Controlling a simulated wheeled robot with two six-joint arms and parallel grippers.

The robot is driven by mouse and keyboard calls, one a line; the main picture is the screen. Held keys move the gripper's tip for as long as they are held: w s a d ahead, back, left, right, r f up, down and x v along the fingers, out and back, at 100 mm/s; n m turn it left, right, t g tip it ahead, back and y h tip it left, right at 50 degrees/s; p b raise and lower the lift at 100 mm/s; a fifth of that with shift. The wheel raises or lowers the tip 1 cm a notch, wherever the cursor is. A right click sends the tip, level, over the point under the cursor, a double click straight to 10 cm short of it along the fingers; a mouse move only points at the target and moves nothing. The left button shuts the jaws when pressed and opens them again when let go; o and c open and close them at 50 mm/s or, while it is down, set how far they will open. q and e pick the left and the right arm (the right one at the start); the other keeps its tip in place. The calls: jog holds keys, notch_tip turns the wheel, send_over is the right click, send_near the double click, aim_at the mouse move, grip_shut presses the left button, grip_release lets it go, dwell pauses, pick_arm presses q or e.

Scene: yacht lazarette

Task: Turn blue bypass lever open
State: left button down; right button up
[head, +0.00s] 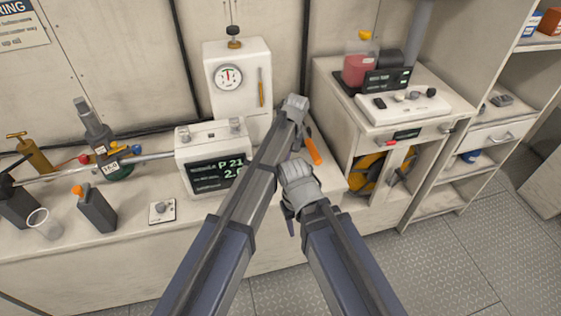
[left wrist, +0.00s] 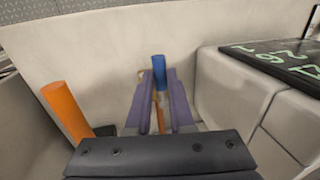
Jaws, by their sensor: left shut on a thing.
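The blue bypass lever (left wrist: 159,67) shows in the left wrist view as a short blue upright handle. It stands between the two purple fingers of my left gripper (left wrist: 160,88), which is shut on it. In the head view the left gripper (head: 299,132) is by the right end of the bench, and the blue lever is hidden behind my arms. An orange handle (left wrist: 68,111) stands left of the fingers; it also shows in the head view (head: 313,151). My right gripper (head: 294,182) is just below the left one; its fingers are not clear.
A white display box (head: 190,165) stands left of my arms, with a gauge panel (head: 228,77) behind. Bottles and tools crowd the bench's left side. A cabinet (head: 385,140) stands to the right. The floor (head: 470,260) at right is clear.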

dwell(0.5)
pick_arm(q)
jog(key=c, duration=0.8)
grip_release()
